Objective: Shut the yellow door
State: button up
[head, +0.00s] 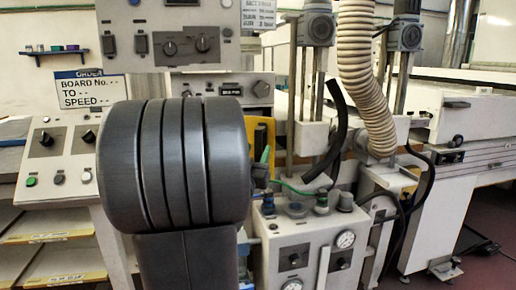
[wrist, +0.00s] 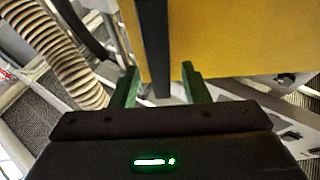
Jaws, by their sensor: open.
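The yellow door (wrist: 240,40) fills the upper right of the wrist view as a flat panel, with its lower edge just beyond my fingertips. A dark upright bar (wrist: 154,50) runs along its left part and ends low between my fingers; I cannot tell whether it is a handle. My gripper (wrist: 160,78) is open, with one green finger on each side of the bar's line; contact cannot be told. In the head view only a small piece of the yellow door (head: 263,130) shows behind my dark arm, which hides the rest. A green fingertip shows there too.
A ribbed beige hose (head: 358,60) hangs right of the door and shows at left in the wrist view. A pale box with knobs and gauges (head: 295,262) stands below. A control panel (head: 60,160) is at left.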

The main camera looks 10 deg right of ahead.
jog(key=shift+x, duration=1.1)
grip_shut()
